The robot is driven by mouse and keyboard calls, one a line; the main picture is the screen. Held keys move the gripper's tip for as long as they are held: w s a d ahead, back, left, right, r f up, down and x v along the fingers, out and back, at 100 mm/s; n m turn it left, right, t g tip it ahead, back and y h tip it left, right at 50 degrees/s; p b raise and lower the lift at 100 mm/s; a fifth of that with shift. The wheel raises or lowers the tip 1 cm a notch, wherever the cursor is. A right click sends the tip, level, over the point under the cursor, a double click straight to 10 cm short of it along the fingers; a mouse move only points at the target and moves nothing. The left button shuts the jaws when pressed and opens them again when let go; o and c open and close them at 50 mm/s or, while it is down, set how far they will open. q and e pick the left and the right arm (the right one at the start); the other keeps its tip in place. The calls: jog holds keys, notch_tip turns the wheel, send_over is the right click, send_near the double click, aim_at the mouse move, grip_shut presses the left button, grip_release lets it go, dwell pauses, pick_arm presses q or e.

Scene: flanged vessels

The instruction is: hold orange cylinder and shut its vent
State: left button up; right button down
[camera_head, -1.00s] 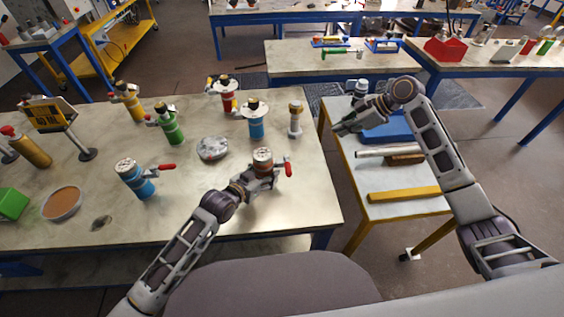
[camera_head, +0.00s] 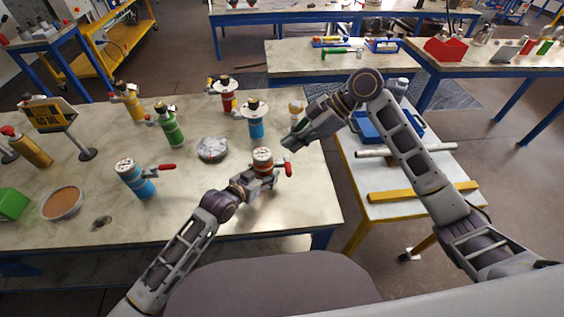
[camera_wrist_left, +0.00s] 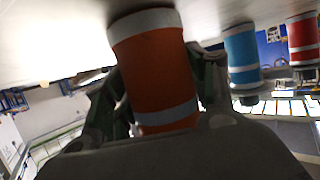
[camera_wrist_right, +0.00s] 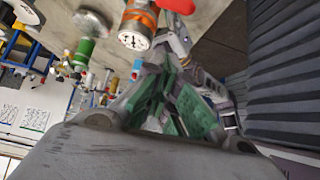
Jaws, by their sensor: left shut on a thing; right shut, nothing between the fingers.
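The orange cylinder (camera_head: 263,157) stands upright near the right end of the large table, with a pale gauge-like top and a red vent lever (camera_head: 288,169) sticking out on its right. My left gripper (camera_head: 268,180) is shut on its near side; the left wrist view shows the orange body (camera_wrist_left: 155,70) with white bands between the fingers. My right gripper (camera_head: 288,145) is shut and empty, above the table, behind and to the right of the cylinder, apart from it. In the right wrist view the cylinder (camera_wrist_right: 138,25) and red lever (camera_wrist_right: 177,5) are at the top, beyond the shut fingers (camera_wrist_right: 180,105).
A blue cylinder with a red lever (camera_head: 135,178) stands at left. A blue flanged vessel (camera_head: 256,122), a red one (camera_head: 227,98) and a green one (camera_head: 171,128) stand behind. A round metal dish (camera_head: 212,148) lies left of the cylinder. A side table (camera_head: 385,208) holds bars and a blue bin.

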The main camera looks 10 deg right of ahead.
aim_at(288, 166)
jog(key=x, duration=1)
jog(key=shift+d+f, duration=0.3)
jog(key=shift+d, duration=0.7)
jog(key=shift+d+f, duration=0.25)
jog(key=shift+d, duration=0.7)
